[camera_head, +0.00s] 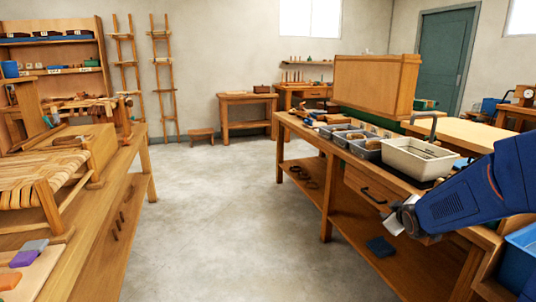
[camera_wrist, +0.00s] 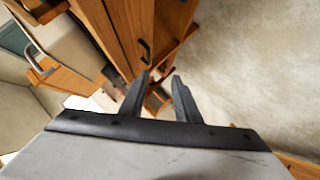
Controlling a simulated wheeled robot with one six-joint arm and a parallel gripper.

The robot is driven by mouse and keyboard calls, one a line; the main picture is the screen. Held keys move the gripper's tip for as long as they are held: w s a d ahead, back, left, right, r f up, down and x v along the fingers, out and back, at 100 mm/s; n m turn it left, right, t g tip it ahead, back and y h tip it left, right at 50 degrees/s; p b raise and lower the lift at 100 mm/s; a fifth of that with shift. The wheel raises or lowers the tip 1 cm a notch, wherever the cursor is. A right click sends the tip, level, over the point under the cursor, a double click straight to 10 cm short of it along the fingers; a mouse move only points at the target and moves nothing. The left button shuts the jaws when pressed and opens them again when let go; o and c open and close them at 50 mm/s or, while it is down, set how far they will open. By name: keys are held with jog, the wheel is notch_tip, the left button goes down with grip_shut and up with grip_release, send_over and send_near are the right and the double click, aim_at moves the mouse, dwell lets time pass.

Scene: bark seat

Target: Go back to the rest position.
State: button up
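My gripper (camera_head: 403,217) is at the right in the head view, in front of the drawer side of the right workbench (camera_head: 372,168). It points left, out over the aisle side of the bench. In the wrist view its two dark fingers (camera_wrist: 160,78) stand apart with nothing between them. Beyond them the wrist view shows wooden bench fronts with a dark handle (camera_wrist: 145,50) and grey floor. I cannot tell whether the gripper touches the bench.
A white basin (camera_head: 418,160) and grey bins (camera_head: 348,137) stand on the right bench. A blue bin (camera_head: 520,262) is at the lower right. The left bench (camera_head: 98,240) holds a woven seat (camera_head: 40,172). The concrete floor (camera_head: 225,215) between the benches is clear.

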jog(key=s+a+m+g, duration=0.2)
jog(key=s+a, duration=0.2)
jog(key=s, duration=0.8)
jog(key=s+a+r+m+g+y, duration=0.1)
jog(key=s+a, duration=0.3)
jog(key=s, duration=0.9)
jog(key=s+a+m+g+y, duration=0.1)
jog(key=s+a+m+g, duration=0.3)
jog(key=s, duration=0.9)
jog(key=shift+a+r, duration=0.3)
jog(key=shift+a, duration=0.3)
